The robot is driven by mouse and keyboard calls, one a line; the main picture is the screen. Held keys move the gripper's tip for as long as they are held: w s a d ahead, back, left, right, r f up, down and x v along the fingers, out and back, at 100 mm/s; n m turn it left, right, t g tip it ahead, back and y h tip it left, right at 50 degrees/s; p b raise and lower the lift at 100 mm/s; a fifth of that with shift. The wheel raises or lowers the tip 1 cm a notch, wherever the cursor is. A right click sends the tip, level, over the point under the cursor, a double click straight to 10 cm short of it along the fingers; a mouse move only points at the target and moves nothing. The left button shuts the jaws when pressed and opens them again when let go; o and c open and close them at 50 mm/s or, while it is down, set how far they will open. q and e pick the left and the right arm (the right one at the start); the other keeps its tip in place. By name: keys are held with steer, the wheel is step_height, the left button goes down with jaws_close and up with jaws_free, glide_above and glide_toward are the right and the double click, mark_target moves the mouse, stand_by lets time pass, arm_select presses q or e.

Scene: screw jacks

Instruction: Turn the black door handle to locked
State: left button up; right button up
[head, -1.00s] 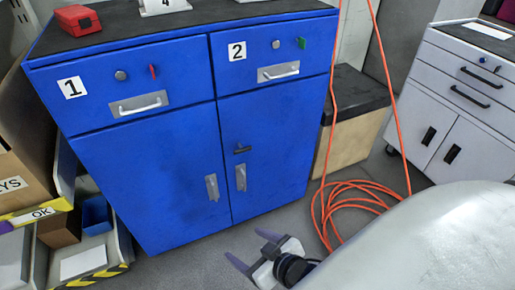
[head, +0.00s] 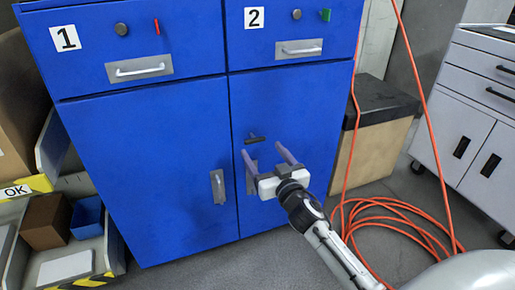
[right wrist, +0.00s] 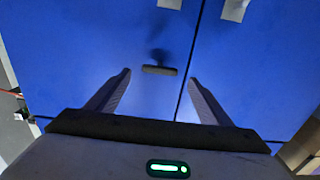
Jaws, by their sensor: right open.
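The black door handle (head: 254,139) is a small dark bar on the right-hand door of the blue cabinet (head: 160,160), lying about level, near the gap between the doors. In the right wrist view the black handle (right wrist: 160,70) shows ahead, beyond the fingertips. My right gripper (head: 262,149) is open and points at that door, its fingers on either side of the handle's line but apart from it. In the right wrist view its two fingers (right wrist: 159,74) are spread wide with nothing between them. My left gripper is not in view.
Metal pull handles (head: 217,187) sit on the doors, the right one partly behind my gripper. Orange cable (head: 400,215) coils on the floor at right. A box with a black top (head: 375,125) and a grey cabinet (head: 470,110) stand to the right. Bins (head: 70,225) stand at left.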

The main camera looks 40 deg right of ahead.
mark_target(256, 141)
steer(key=b+x, duration=0.1)
steer(key=x, duration=0.4)
steer(key=shift+w+d, duration=0.1)
steer(key=shift+w, duration=0.05)
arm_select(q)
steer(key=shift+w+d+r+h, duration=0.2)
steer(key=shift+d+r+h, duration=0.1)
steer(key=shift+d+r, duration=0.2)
arm_select(e)
steer(key=c, duration=1)
steer(key=shift+c, duration=0.2)
